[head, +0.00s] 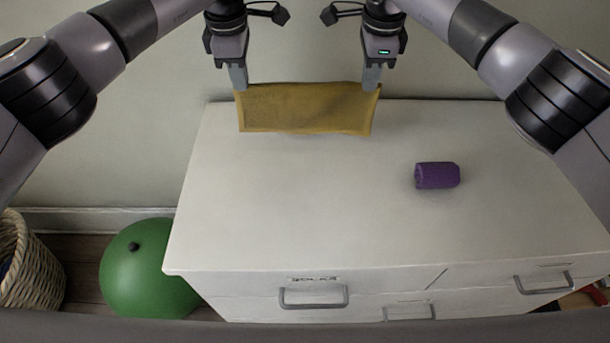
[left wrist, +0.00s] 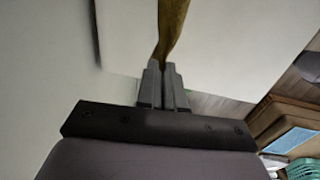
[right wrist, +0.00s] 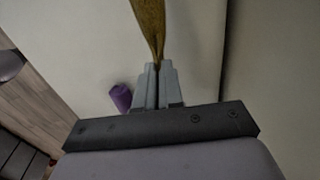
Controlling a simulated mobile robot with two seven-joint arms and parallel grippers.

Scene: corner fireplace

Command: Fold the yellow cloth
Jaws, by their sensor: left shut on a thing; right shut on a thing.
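The yellow cloth (head: 308,108) hangs between my two grippers at the far edge of the white dresser top, near the wall. Its upper edge runs nearly straight between the grippers, and its lower edge hangs toward the dresser top; I cannot tell if it touches. My left gripper (head: 240,86) is shut on the cloth's upper left corner. The left wrist view shows the cloth (left wrist: 171,28) pinched between its fingers. My right gripper (head: 372,88) is shut on the upper right corner. The right wrist view shows the cloth (right wrist: 150,28) between its fingers.
A purple roll (head: 437,175) lies on the right part of the white dresser top (head: 300,215). The middle and front left of the top are clear. A green ball (head: 150,268) and a wicker basket (head: 30,265) are on the floor to the left.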

